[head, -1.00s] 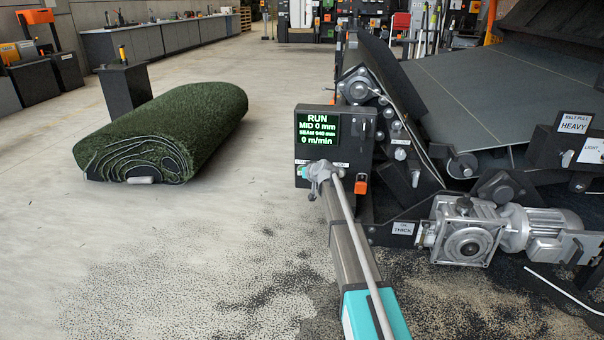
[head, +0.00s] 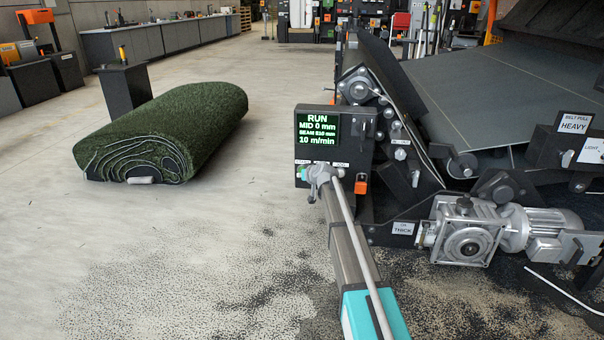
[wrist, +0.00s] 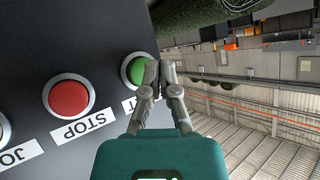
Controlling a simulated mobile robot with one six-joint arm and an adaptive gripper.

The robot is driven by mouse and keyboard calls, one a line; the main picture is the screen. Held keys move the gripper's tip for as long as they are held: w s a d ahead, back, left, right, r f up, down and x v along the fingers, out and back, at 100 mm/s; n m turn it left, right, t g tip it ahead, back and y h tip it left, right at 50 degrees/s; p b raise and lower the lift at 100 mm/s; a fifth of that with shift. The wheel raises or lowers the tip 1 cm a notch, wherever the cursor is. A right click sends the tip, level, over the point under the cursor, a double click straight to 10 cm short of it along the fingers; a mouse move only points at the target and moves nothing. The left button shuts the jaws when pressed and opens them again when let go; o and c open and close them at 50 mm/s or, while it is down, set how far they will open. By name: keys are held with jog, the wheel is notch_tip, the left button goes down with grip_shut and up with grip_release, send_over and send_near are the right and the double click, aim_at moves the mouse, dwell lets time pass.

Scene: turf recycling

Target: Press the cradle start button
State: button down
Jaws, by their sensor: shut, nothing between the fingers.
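The control panel (head: 338,129) is a dark box on the cradle machine, with a lit screen (head: 318,130) reading RUN, MID 0 mm and 10 m/min. In the wrist view the green start button (wrist: 136,70) sits at the panel's edge, its label partly hidden by my fingers. My gripper (wrist: 158,68) is shut and empty, its fingertips at the green button's right side and overlapping it; I cannot tell if they touch. In the head view my gripper (head: 318,172) is at the panel's lower left. The red STOP button (wrist: 69,97) is left of the green one.
Part of a JOG control (wrist: 3,130) shows at the wrist view's left edge. A rolled green turf (head: 170,130) lies on the floor to the left. The belt (head: 480,95) and motor (head: 545,232) stand to the right. Open floor (head: 240,220) lies between turf and machine.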

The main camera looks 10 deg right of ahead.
jog(key=s+a, duration=0.2)
jog(key=s, duration=0.3)
jog(key=shift+s, duration=0.35)
dwell(0.3)
dwell(0.5)
jog(key=s+r+g+h+p, duration=0.15)
jog(key=s+g+p, duration=0.3)
jog(key=s, duration=0.95)
jog(key=s+d+r+m+g+h+p, duration=0.1)
jog(key=s+r+g+p, duration=0.3)
jog(key=s, duration=1)
jog(key=s+f+g+h+p, duration=0.1)
jog(key=s+g+h+p, duration=0.35)
jog(key=s, duration=1.05)
notch_tip(320, 180, up, 38)
jog(key=t+y+p, duration=0.1)
jog(key=y+p, duration=0.1)
jog(key=p, duration=3.6)
jog(key=shift+w+f+y+p, duration=0.25)
jog(key=shift+w+y+p, duration=0.05)
jog(key=shift+y+p, duration=0.1)
